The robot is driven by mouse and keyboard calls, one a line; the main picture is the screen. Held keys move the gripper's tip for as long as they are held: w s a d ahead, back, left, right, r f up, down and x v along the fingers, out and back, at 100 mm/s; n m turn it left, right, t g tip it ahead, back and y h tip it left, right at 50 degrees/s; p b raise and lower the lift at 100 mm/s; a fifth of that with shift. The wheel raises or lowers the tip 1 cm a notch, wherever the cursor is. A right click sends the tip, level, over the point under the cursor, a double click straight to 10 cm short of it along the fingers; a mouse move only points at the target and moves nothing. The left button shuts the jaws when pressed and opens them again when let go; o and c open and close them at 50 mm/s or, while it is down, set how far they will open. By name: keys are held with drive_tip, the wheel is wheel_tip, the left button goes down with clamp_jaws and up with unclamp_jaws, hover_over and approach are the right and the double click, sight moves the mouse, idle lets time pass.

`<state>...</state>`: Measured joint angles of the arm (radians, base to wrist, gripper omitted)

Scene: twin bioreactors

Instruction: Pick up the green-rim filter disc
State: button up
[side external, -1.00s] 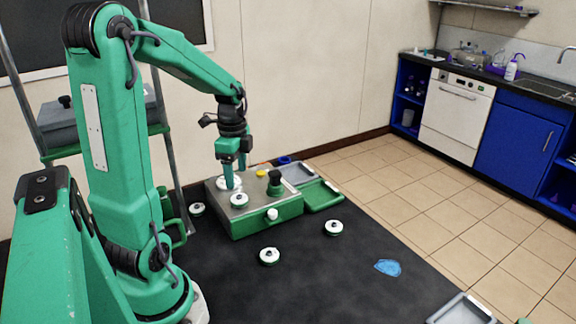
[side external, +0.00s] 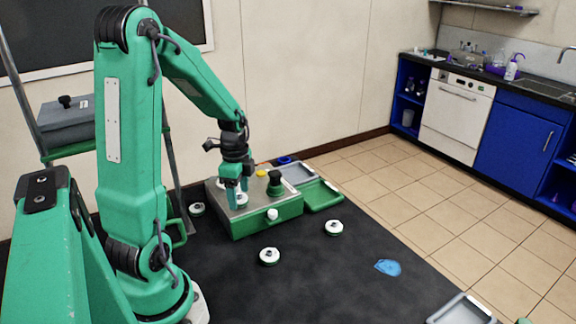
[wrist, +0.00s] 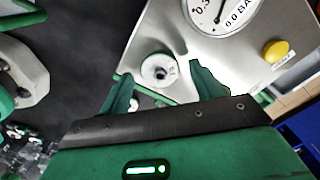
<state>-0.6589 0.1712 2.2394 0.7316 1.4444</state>
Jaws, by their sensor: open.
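A white filter disc (side external: 240,203) with a dark centre rests on top of the steel-and-green bioreactor unit (side external: 265,213). The wrist view shows this disc (wrist: 158,70) just beyond my fingertips and roughly between them. My gripper (side external: 238,194) is open and empty above it, fingers pointing down and partly covering it in the side view. Similar white discs lie on the dark mat: one in front (side external: 269,256), one to the right (side external: 334,228) and one left of the unit (side external: 197,209). I cannot tell their rim colours surely.
A pressure dial (wrist: 218,8) and a yellow button (wrist: 275,51) sit on the unit's top. A dark green knob (side external: 275,182) stands right of my gripper. A green tray (side external: 320,197) lies beyond, and a blue item (side external: 387,267) lies on the mat.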

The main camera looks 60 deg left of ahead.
sight(241, 196)
drive_tip(key=shift+f, duration=0.3)
drive_tip(key=c, duration=1)
drive_tip(key=shift+r, duration=0.1)
drive_tip(key=shift+r, duration=0.7)
drive_tip(key=r, duration=0.3)
drive_tip(key=shift+w+d, duration=0.1)
drive_tip(key=shift+d, duration=0.2)
drive_tip(key=d+r, duration=0.2)
drive_tip(key=d, duration=0.1)
drive_tip(key=d+r, duration=0.2)
drive_tip(key=d, duration=0.2)
drive_tip(key=w+d+r, duration=0.1)
drive_tip(key=d+r, duration=0.1)
drive_tip(key=d, duration=0.2)
drive_tip(key=shift+w+r, duration=0.1)
drive_tip(key=shift+r, duration=0.15)
